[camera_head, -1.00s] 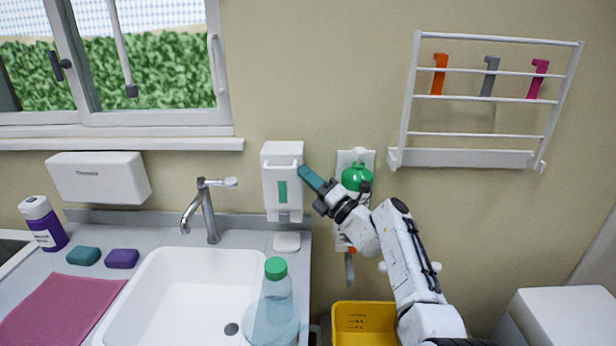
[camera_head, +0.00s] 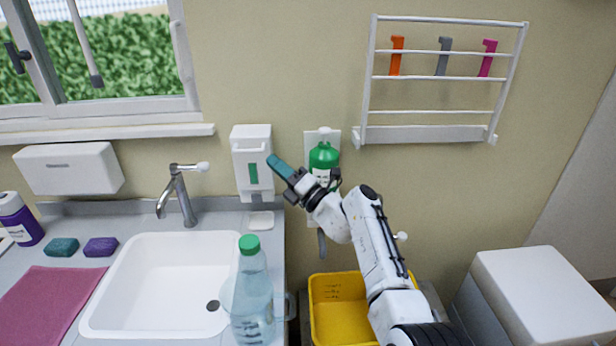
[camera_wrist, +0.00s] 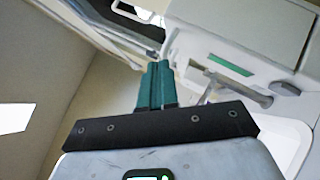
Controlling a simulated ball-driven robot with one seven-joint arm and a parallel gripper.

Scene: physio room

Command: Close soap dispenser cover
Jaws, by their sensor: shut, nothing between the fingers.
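The white soap dispenser (camera_head: 252,160) hangs on the wall right of the tap, with a green strip on its front. Its white cover (camera_head: 250,136) looks closed or nearly so in the head view; I cannot tell whether it is fully flush. In the wrist view the dispenser (camera_wrist: 245,38) fills the upper right, with its green strip facing my gripper. My gripper (camera_head: 271,158) has teal fingers, is shut and empty, and its tips are just right of the dispenser's front. In the wrist view the fingers (camera_wrist: 157,72) are together; contact with the dispenser is not clear.
A green bottle (camera_head: 323,158) hangs in a wall holder behind my wrist. A clear bottle with a green cap (camera_head: 253,295) stands at the front by the sink (camera_head: 125,320). A yellow bin (camera_head: 322,310) is below my arm. A wire rack (camera_head: 440,133) is on the wall.

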